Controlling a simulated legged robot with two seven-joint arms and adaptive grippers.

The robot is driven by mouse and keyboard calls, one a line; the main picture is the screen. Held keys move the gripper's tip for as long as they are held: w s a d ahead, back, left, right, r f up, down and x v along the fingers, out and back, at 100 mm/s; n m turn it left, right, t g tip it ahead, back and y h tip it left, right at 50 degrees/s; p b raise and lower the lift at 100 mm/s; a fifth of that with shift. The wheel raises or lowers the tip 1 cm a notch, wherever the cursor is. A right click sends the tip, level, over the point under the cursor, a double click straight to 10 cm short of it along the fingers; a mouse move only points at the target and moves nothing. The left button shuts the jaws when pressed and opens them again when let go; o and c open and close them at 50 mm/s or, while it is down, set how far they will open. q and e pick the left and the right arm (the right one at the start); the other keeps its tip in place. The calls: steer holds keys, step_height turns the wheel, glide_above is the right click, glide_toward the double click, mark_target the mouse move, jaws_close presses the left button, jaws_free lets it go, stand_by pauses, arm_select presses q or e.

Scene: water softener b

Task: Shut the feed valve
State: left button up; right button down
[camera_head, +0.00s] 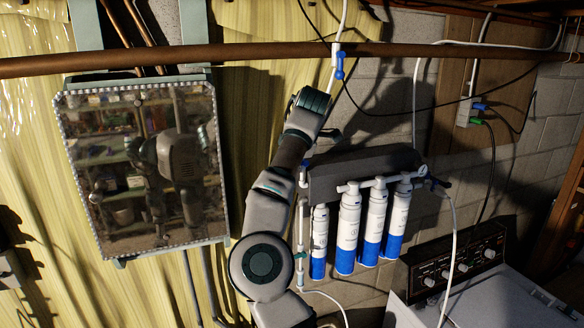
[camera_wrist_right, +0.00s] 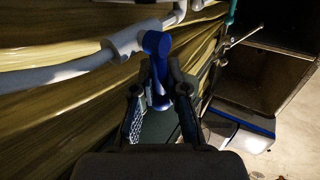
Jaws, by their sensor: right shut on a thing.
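In the right wrist view a blue valve handle (camera_wrist_right: 157,60) hangs from a white pipe fitting (camera_wrist_right: 125,43). My right gripper (camera_wrist_right: 160,95) has its two fingers on either side of the blue handle and is shut on it. In the head view my right arm rises from the bottom middle, and its hand (camera_head: 311,102) is left of and above the filter unit; its fingers are mostly hidden. A blue-handled valve (camera_head: 340,66) shows on a white tube above the hand; I cannot tell whether it is the held one. My left gripper is out of view.
A dark filter bracket (camera_head: 350,165) carries several white and blue cartridges (camera_head: 348,228) right of my arm. A brown pipe (camera_head: 230,54) crosses above. A reflective panel (camera_head: 146,165) hangs at the left. A console with knobs (camera_head: 455,262) stands lower right. Loose cables hang around.

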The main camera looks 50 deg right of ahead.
steer(key=c, duration=1.2)
jaws_free()
steer(key=shift+w, duration=0.1)
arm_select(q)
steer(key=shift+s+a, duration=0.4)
arm_select(e)
steer(key=shift+o, duration=0.2)
steer(key=shift+w+a, duration=0.15)
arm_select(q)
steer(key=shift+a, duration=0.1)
arm_select(e)
steer(key=shift+r, duration=0.1)
steer(key=v, duration=1.1)
steer(key=shift+a+r, duration=0.2)
steer(key=shift+a, duration=0.05)
steer(key=shift+d, duration=0.1)
